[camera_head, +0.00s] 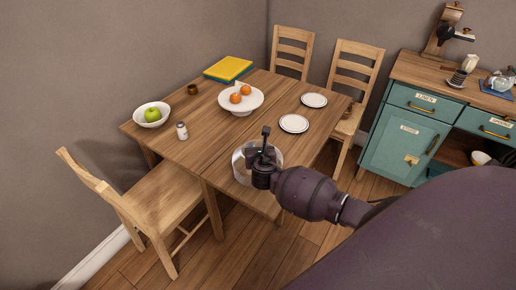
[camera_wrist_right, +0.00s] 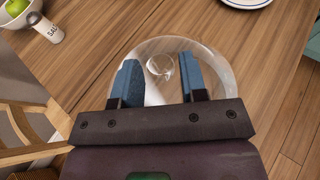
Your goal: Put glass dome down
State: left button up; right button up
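The clear glass dome (camera_head: 239,168) is at the near part of the wooden table (camera_head: 187,150), close to its front edge. It appears to stand upright on the tabletop, though its base is partly hidden by my right gripper (camera_head: 264,143). In the right wrist view the dome (camera_wrist_right: 215,65) lies under the gripper (camera_wrist_right: 160,60). Its round knob (camera_wrist_right: 160,66) shows between the two blue fingers, with a gap on each side. The right gripper is open around or just above the knob; I cannot tell its exact height. My left gripper is not in view.
On the table are a bowl with apples (camera_head: 152,115), a salt shaker (camera_head: 182,131), a white stand with oranges (camera_head: 241,103), plates (camera_head: 294,124) and yellow books (camera_head: 228,69). Chairs (camera_head: 156,205) stand around it. A teal cabinet (camera_head: 400,140) is at right.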

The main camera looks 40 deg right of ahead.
jog(key=shift+o, duration=1.2)
